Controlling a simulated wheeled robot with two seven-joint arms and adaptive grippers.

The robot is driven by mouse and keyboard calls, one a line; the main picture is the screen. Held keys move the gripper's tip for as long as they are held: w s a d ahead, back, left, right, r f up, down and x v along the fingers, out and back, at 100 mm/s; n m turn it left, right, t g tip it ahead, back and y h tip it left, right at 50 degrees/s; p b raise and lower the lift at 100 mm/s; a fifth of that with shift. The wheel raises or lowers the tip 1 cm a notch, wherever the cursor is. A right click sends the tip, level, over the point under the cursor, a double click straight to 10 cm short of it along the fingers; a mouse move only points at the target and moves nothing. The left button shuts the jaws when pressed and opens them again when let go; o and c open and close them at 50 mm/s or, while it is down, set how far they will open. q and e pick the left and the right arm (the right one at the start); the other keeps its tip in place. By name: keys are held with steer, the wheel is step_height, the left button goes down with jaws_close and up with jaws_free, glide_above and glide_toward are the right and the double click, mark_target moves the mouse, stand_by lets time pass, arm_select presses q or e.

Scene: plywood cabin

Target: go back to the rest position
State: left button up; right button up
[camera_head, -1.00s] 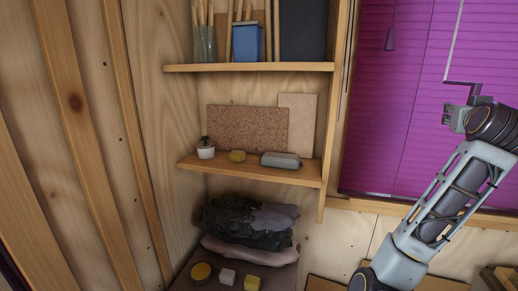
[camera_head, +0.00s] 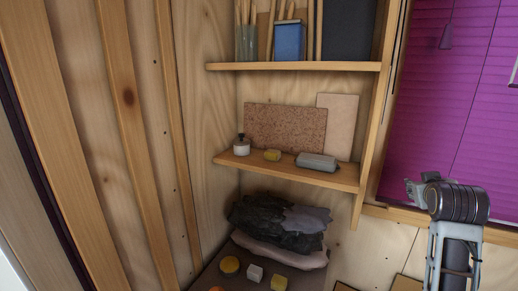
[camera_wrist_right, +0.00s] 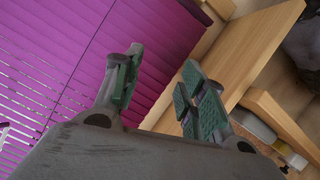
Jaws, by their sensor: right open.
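My right gripper (camera_head: 425,190) shows at the right of the head view, in front of the lower edge of the purple blind (camera_head: 440,110). In the right wrist view its two green-padded fingers (camera_wrist_right: 160,88) are apart with nothing between them. Behind the fingers are the blind and wooden boards. My right arm rises from the lower right of the head view. My left gripper is in neither view.
An upper shelf (camera_head: 290,66) holds a blue container (camera_head: 289,42). Dark cloth (camera_head: 270,222) lies below.

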steer(key=s+a+f+n+g+y, duration=0.25)
steer(key=a+f, duration=0.45)
steer(key=f, duration=0.5)
steer(key=s+a+f+n+g+y, duration=0.1)
steer(key=s+a+f+y, duration=0.15)
steer(key=a+f, duration=0.65)
steer(key=s+a+f+g+y, duration=0.1)
steer(key=s+a+f+g, duration=0.1)
steer(key=s+a+f, duration=0.55)
steer(key=s+a+f+g+y, duration=0.2)
steer(key=s+a+f+g, duration=0.15)
steer(key=s+f, duration=0.7)
step_height(320, 180, down, 33)
steer(key=s, duration=0.2)
steer(key=s+d+f+g, duration=0.1)
steer(key=s+d+f, duration=0.1)
steer(key=s+f, duration=0.7)
steer(key=s+d+f+n, duration=0.1)
steer(key=s+d+f, duration=0.1)
steer(key=s+f, duration=0.8)
steer(key=s, duration=0.3)
steer(key=shift+f+g+h, duration=0.25)
steer(key=shift+g+h, duration=0.05)
steer(key=shift+g, duration=0.1)
steer(key=shift+s+d, duration=0.1)
steer(key=shift+d, duration=0.05)
